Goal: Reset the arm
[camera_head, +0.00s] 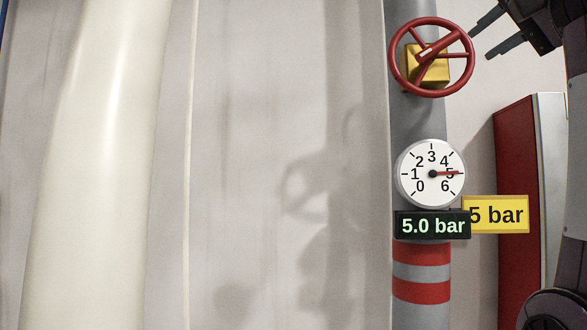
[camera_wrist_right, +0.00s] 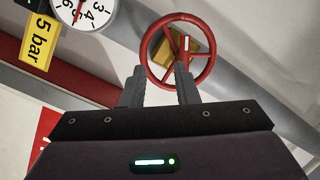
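My right gripper (camera_head: 487,33) is at the top right of the head view, to the right of the red handwheel (camera_head: 431,57) and apart from it. Its two dark fingers are spread with nothing between them. In the right wrist view the open fingers (camera_wrist_right: 160,88) point toward the handwheel (camera_wrist_right: 180,50), and the fingertips overlap its lower rim in the picture. Part of my right arm (camera_head: 560,170) runs down the right edge of the head view. My left gripper is in neither view.
The handwheel sits by a yellow block on a grey pipe (camera_head: 420,125). Below are a round gauge (camera_head: 420,188) near 5, a "5.0 bar" display (camera_head: 432,225) and a yellow "5 bar" sign (camera_head: 500,214). A red-sided cabinet (camera_head: 515,180) stands right. A cream pipe (camera_head: 95,160) stands left.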

